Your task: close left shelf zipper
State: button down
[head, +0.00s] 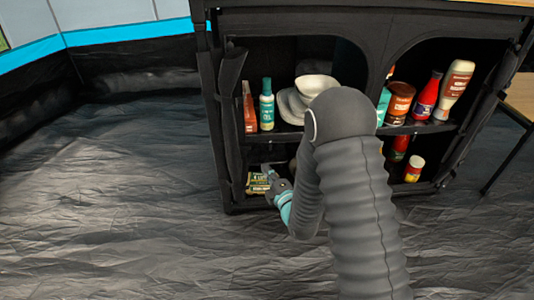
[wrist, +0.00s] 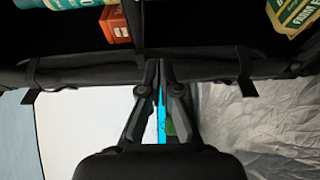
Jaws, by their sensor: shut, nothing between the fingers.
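The black fabric shelf unit (head: 228,150) stands at the upper middle in the head view. Its left compartment is open, with a rolled door flap (head: 232,70) along its left edge. My gripper (head: 271,174) is shut, low in front of the left compartment by the bottom shelf. In the wrist view my gripper's fingers (wrist: 159,70) are together and overlap a black fabric band (wrist: 210,68) with hanging straps; whether they touch it I cannot tell. No zipper pull can be made out in either view.
The left compartment holds a teal bottle (head: 267,105), white bowls (head: 316,87) and a yellow-green packet (head: 257,183); an orange box (wrist: 115,25) shows in the wrist view. Sauce bottles (head: 427,97) stand in the right compartment. The crumpled grey floor (head: 110,200) is clear at left.

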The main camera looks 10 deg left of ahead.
aim_at(270, 147)
jog(key=w+a, duration=0.1)
jog(key=w, duration=0.8)
jog(key=shift+w+a, duration=0.15)
jog(key=shift+a, duration=0.25)
